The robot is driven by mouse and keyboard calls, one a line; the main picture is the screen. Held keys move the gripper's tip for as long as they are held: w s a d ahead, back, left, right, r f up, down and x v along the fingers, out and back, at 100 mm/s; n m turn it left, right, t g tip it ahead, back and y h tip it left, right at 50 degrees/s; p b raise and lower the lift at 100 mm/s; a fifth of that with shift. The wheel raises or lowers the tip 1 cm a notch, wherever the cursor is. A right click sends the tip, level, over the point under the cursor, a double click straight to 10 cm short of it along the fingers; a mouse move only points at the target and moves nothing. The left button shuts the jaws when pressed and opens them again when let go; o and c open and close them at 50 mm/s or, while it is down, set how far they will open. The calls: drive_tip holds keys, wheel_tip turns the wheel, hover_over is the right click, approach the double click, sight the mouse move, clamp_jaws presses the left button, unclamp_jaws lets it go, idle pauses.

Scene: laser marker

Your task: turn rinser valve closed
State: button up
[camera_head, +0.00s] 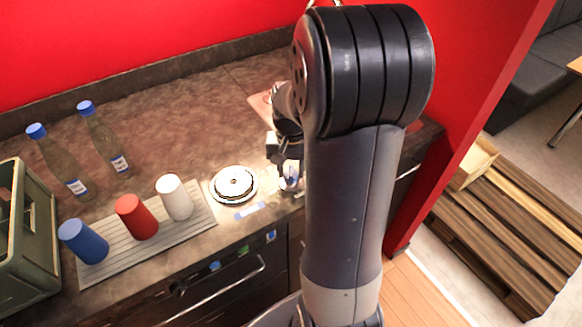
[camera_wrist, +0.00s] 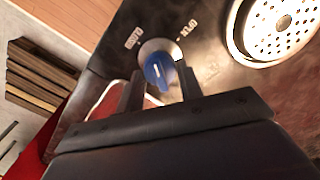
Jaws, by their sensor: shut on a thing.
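The rinser valve is a blue knob (camera_wrist: 158,71) on a pale round base, with a short white mark on its face. In the wrist view my gripper (camera_wrist: 161,82) has one finger on each side of the knob and is shut on it. Printed labels stand beyond the knob, one at its upper left (camera_wrist: 133,38) and one at its upper right (camera_wrist: 187,28). I cannot tell exactly which label the mark points to. The round rinser plate (camera_wrist: 272,55) with a perforated top lies to the right; it also shows in the head view (camera_head: 217,193), left of my gripper (camera_head: 286,172).
A grey ribbed mat (camera_head: 150,256) holds blue, red and white cups. Two bottles with blue caps (camera_head: 60,160) stand behind it, and a green crate (camera_head: 25,235) is at the far left. A wooden pallet (camera_head: 510,240) lies on the floor at right.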

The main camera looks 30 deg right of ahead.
sight(291, 171)
drive_tip(key=n, duration=0.6)
drive_tip(key=shift+n, duration=0.4)
idle(0.3)
drive_tip(key=o, duration=1)
wheel_tip(291, 171, up, 11)
drive_tip(key=shift+f, duration=0.1)
wheel_tip(291, 171, down, 11)
drive_tip(key=shift+r, duration=0.2)
drive_tip(key=shift+f, duration=0.15)
drive_tip(key=shift+m, duration=0.3)
